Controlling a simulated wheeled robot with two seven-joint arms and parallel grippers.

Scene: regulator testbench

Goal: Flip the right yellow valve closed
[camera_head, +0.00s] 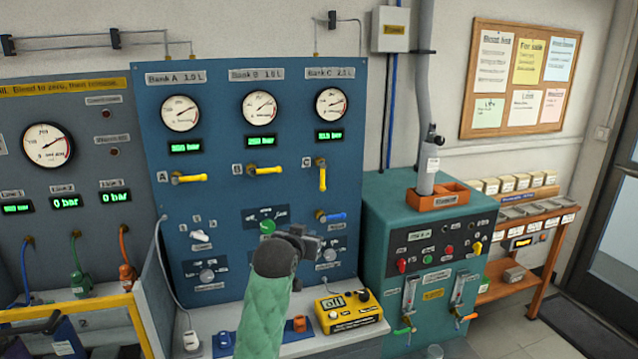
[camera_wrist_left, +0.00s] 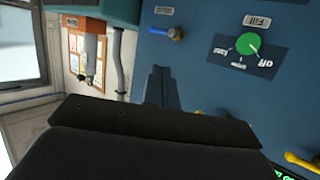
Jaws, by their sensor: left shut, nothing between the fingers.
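The right yellow valve (camera_head: 322,177), under the letter C on the blue panel, has its handle hanging straight down. The middle yellow valve (camera_head: 265,170) and the left yellow valve (camera_head: 189,178) have handles lying level, pointing right. My left gripper (camera_head: 318,240) is shut and empty, in front of the panel below the right valve and apart from it. In the left wrist view its closed fingers (camera_wrist_left: 161,88) point toward the panel. There the gripper body hides most of the yellow valves; one yellow handle (camera_wrist_left: 302,163) shows at the lower right. My right gripper is out of view.
A blue-handled valve (camera_head: 330,216) is just above my left gripper, and a green knob (camera_head: 267,227) is at its left. A yellow meter (camera_head: 348,311) stands on the ledge below. A teal cabinet (camera_head: 400,200) stands right of the panel.

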